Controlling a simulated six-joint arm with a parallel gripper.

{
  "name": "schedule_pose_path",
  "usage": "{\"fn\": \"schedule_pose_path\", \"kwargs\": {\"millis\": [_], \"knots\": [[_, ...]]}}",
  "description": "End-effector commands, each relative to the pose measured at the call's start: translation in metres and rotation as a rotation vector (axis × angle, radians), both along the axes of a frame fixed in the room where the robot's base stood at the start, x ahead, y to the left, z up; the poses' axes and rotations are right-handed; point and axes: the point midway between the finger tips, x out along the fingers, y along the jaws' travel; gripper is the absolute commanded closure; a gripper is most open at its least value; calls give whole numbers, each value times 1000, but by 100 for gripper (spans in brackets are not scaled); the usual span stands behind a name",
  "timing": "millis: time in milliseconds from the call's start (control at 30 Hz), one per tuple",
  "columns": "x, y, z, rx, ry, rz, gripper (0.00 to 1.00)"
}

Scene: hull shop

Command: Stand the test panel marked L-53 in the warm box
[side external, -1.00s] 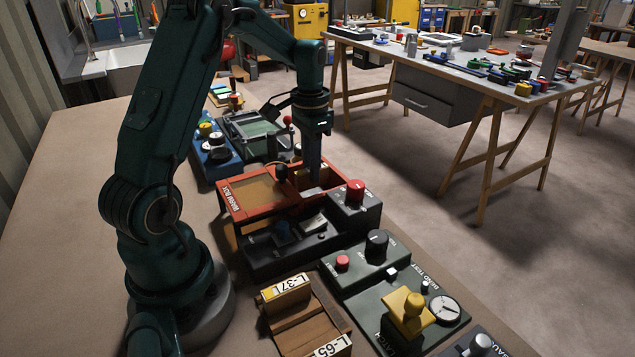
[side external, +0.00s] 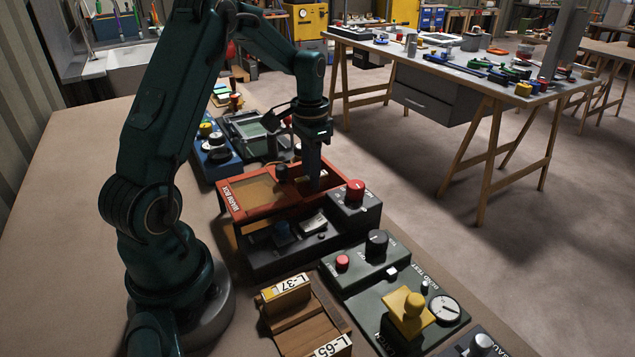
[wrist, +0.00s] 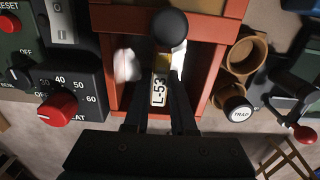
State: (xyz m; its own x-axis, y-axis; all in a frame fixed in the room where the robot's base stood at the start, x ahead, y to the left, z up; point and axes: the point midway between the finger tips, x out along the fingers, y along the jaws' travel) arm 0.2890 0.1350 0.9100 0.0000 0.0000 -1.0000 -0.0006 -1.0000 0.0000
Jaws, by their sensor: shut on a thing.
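The test panel L-53 (wrist: 159,88) shows its white label end-on in the wrist view, between my gripper's fingers. My gripper (side external: 313,186) is shut on this panel and reaches down into the open right part of the red warm box (side external: 232,205). The box's walls stand around the panel in the wrist view, and its red frame shows there too (wrist: 222,75). The panel's lower part is hidden, so I cannot tell whether it touches the box floor. A dark round knob hides part of the space near the label's far end in the wrist view.
A control unit with a red knob (side external: 355,190) adjoins the box. A wooden rack (side external: 300,322) holds panels L-37 (side external: 286,288) and L-65 (side external: 331,347). The bend test unit (side external: 400,310) stands at right. A cup marked TRAP (wrist: 239,112) is beside the box.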

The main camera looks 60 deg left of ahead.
Motion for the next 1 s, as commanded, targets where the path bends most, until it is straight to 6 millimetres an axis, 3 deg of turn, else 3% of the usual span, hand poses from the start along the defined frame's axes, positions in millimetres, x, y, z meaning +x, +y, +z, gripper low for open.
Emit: {"fn": "schedule_pose_path", "kwargs": {"millis": [1000], "knots": [[0,0,-8,0,0,0,100]]}}
